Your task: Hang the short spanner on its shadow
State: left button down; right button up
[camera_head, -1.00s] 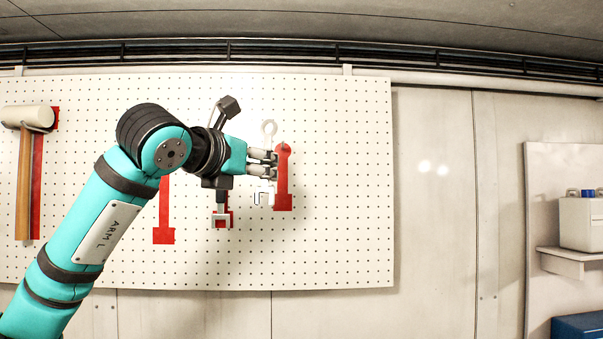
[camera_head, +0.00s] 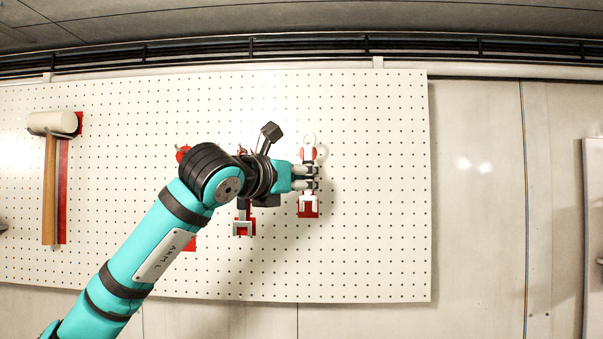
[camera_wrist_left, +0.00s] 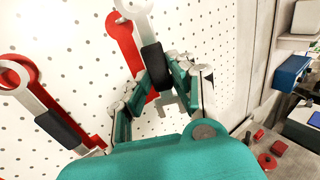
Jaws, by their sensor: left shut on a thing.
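The short spanner (camera_head: 308,199), pale metal with a ring at the top, an open jaw at the bottom and a dark grip, is upright between the fingers of my left gripper (camera_head: 310,177), which is shut on it. In the head view it overlaps its red shadow (camera_head: 308,213) on the pegboard, with red showing around the ring and jaw. In the left wrist view the spanner (camera_wrist_left: 155,62) stands in front of the board, with the red shadow (camera_wrist_left: 124,40) showing to its left. I cannot tell whether it touches the board. My right gripper is not in view.
Another spanner (camera_head: 243,228) hangs on a red shadow just left, close to my left wrist. A mallet (camera_head: 50,180) hangs at far left beside its red shadow (camera_head: 63,190). A further red shadow (camera_head: 189,244) is mostly behind my arm. The pegboard (camera_head: 375,200) is clear to the right.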

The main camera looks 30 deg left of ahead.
pick_arm(q)
jog(key=shift+w+a+r, duration=0.15)
jog(key=shift+a, duration=0.05)
jog(key=shift+w+a+p, duration=0.1)
jog(key=shift+p, duration=0.2)
jog(key=shift+w+a+p, duration=0.3)
jog(key=shift+w+p, duration=0.15)
jog(key=shift+w, duration=0.4)
jog(key=w, duration=0.1)
jog(key=w+a+f, duration=0.1)
jog(key=w, duration=0.1)
jog(key=shift+a+f, duration=0.3)
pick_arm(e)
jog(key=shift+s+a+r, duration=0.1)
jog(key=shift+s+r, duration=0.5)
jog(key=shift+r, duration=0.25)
